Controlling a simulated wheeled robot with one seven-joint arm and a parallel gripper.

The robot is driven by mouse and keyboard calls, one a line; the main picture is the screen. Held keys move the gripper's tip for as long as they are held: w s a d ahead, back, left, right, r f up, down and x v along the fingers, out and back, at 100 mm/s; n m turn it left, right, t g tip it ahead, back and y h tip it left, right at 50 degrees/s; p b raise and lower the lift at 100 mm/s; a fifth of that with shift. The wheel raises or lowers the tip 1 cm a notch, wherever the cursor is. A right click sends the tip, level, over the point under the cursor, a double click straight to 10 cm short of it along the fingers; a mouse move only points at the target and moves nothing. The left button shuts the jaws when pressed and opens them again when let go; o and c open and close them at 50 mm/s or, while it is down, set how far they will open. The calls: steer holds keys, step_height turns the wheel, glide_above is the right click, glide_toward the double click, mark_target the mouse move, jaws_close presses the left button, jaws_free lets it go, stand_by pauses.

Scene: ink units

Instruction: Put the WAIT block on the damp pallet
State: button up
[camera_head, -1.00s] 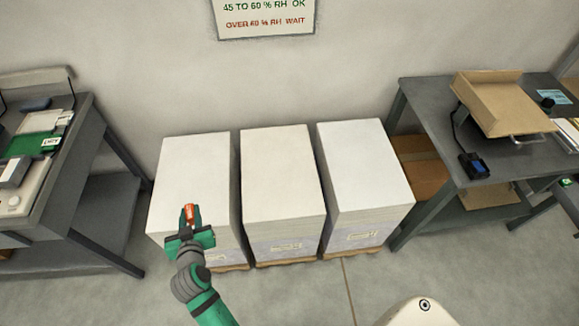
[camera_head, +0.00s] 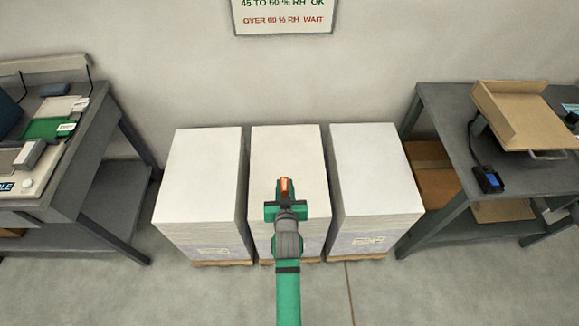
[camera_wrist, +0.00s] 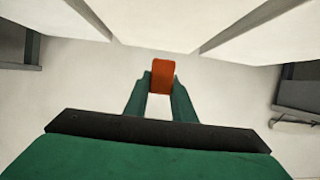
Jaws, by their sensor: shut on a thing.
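My gripper (camera_head: 286,192) is shut on a small orange-red block, the WAIT block (camera_head: 285,186); no lettering on it is readable. The block also shows between the fingertips in the wrist view (camera_wrist: 163,76). In the head view my gripper appears in front of the middle paper pallet (camera_head: 272,148); the height of the block above its top is hard to tell. The left pallet (camera_head: 205,165) and the right pallet (camera_head: 372,170) stand on either side, all three stacked with white paper. I cannot tell from the look of the stacks which one is damp.
A wall sign (camera_head: 285,14) reads 45 to 60 % RH OK, over 60 % RH WAIT. A grey bench (camera_head: 95,125) with instruments stands left. Another bench (camera_head: 445,120) holds a cardboard tray (camera_head: 520,115) and a dark blue handheld device (camera_head: 488,180). The floor in front is clear.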

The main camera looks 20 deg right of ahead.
steer(key=s+d+r, duration=0.2)
steer(key=s+d, duration=0.2)
steer(key=d, duration=0.8)
steer(key=w+a+f, duration=0.2)
steer(key=w+f, duration=0.1)
steer(key=w+a+f, duration=0.3)
steer(key=w, duration=0.1)
steer(key=w+a+f, duration=0.2)
steer(key=w+f, duration=0.1)
steer(key=shift+w+a, duration=0.25)
steer(key=shift+w, duration=0.15)
steer(key=shift+w+a+f, duration=0.2)
steer(key=shift+w+f, duration=0.05)
steer(key=shift+f, duration=0.15)
steer(key=shift+w+a+f, duration=0.1)
steer(key=shift+w+f, duration=0.05)
steer(key=shift+f, duration=1.6)
steer(key=o, duration=1.1)
steer(key=shift+f, duration=0.1)
steer(key=shift+c, duration=0.2)
